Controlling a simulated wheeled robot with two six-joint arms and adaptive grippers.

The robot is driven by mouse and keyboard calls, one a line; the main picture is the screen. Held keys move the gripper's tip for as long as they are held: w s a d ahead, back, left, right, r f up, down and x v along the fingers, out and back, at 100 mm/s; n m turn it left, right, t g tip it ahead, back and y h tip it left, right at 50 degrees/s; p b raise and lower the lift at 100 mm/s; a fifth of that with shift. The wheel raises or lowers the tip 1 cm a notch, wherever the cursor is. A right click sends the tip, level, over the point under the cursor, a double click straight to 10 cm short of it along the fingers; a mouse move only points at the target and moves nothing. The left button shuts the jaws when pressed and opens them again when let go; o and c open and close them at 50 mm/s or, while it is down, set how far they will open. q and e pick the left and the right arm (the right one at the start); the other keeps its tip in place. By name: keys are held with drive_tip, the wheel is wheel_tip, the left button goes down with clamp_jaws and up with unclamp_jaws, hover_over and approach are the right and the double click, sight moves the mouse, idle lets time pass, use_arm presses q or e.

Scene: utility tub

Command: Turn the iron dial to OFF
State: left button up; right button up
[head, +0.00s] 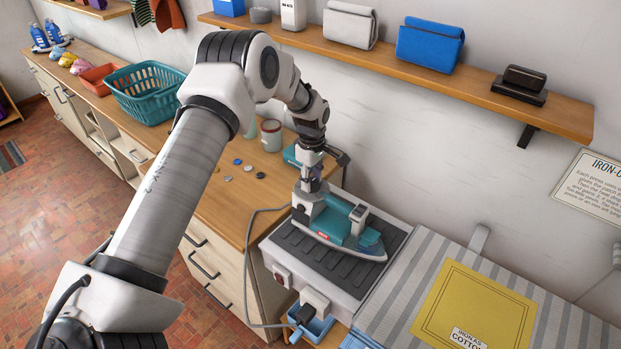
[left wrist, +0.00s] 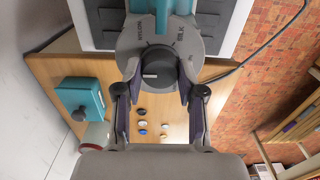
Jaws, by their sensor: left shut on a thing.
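The teal and grey iron (head: 340,228) lies on a dark ribbed pad on a pale stand (head: 318,285) in the head view. In the left wrist view, its dial (left wrist: 160,68) is a dark round knob with a pale mark on its left part. It sits on a grey round plate (left wrist: 130,48) with small lettering; a word at the right looks like SILK, and OFF cannot be made out. My left gripper (head: 310,182) reaches down to the rear end of the iron, its fingers on either side of the dial and shut on it. My right gripper is out of view.
A teal basket (head: 146,90), a jar (head: 271,135) and several buttons stand on the wooden counter (head: 225,210). The iron's cord (head: 248,240) runs along the left of the stand. A wall shelf (head: 400,70) hangs behind. A striped board with a yellow cloth (head: 480,305) lies at the right.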

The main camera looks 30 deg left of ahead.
sight(314, 181)
use_arm(q)
drive_tip(key=shift+d+f, duration=0.1)
drive_tip(key=o, duration=1.2)
drive_tip(key=shift+c, duration=0.2)
drive_tip(key=shift+w+d, duration=0.15)
drive_tip(key=shift+w, duration=0.05)
wheel_tip(314, 181, up, 12)
drive_tip(key=shift+w, duration=0.1)
